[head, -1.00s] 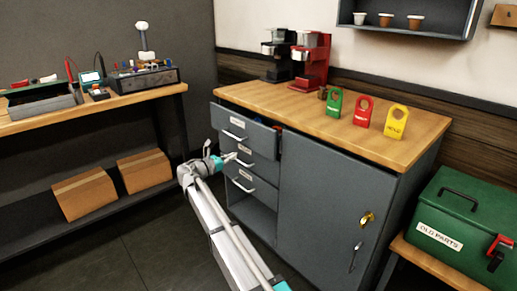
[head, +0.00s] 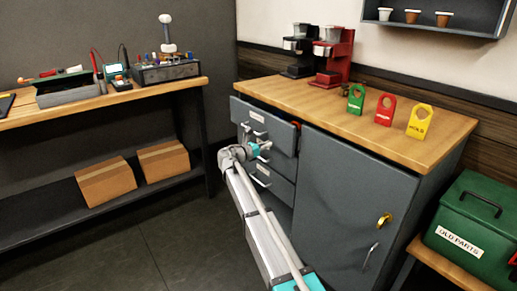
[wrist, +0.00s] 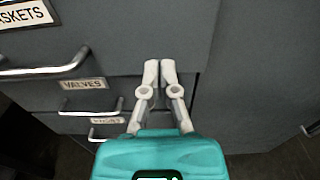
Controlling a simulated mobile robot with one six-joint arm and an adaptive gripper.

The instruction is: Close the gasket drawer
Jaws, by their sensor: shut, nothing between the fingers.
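The gasket drawer (head: 262,124) is the top drawer of the grey cabinet and stands pulled out. In the wrist view its front (wrist: 130,35) shows a label ending in "SKETS" and a silver handle (wrist: 45,70) at the left. My gripper (head: 268,147) is in front of the drawers. In the wrist view my gripper (wrist: 160,65) has its fingertips together and empty. They overlap the lower part of the gasket drawer front, right of the handle. I cannot tell whether they touch it.
The valves drawer (wrist: 85,88) and another labelled drawer lie below. The cabinet door (head: 350,195) has a brass lock and a handle. Coffee machines (head: 333,55) and coloured tags (head: 385,110) stand on the worktop (head: 310,100). A workbench (head: 100,108) is at left; floor between is clear.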

